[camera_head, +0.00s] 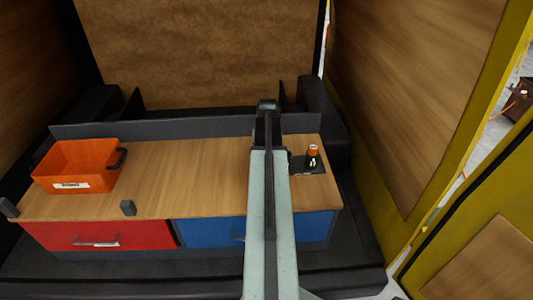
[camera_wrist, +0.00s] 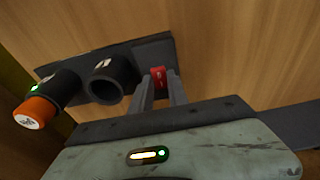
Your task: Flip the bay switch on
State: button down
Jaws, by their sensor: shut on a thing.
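A small red switch (camera_wrist: 158,73) shows in the wrist view, at the edge of a dark mounting plate (camera_wrist: 150,55). My gripper (camera_wrist: 160,86) has its two grey fingers on either side of the red switch and is shut on it. I cannot tell whether the switch is on or off. In the head view my own arm hides the gripper and the switch. The dark plate also shows there (camera_head: 308,170), on the right end of the wooden counter (camera_head: 190,165).
A black cylinder with an orange cap (camera_wrist: 38,110) and a green light sits beside an open black tube (camera_wrist: 108,82), left of my fingers. An orange bin (camera_head: 75,165) stands at the counter's left. Red (camera_head: 100,236) and blue (camera_head: 210,231) drawers are below. The counter's middle is clear.

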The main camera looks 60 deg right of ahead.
jog(key=shift+d+g+y, duration=0.15)
jog(key=shift+g+y, duration=0.15)
jog(key=shift+y, duration=0.1)
jog(key=c, duration=1.3)
grip_release()
jog(key=r+p, duration=0.7)
jog(key=shift+s+a+r+p, duration=0.15)
jog(key=shift+a+r+p, duration=0.05)
jog(key=shift+r+p, duration=0.2)
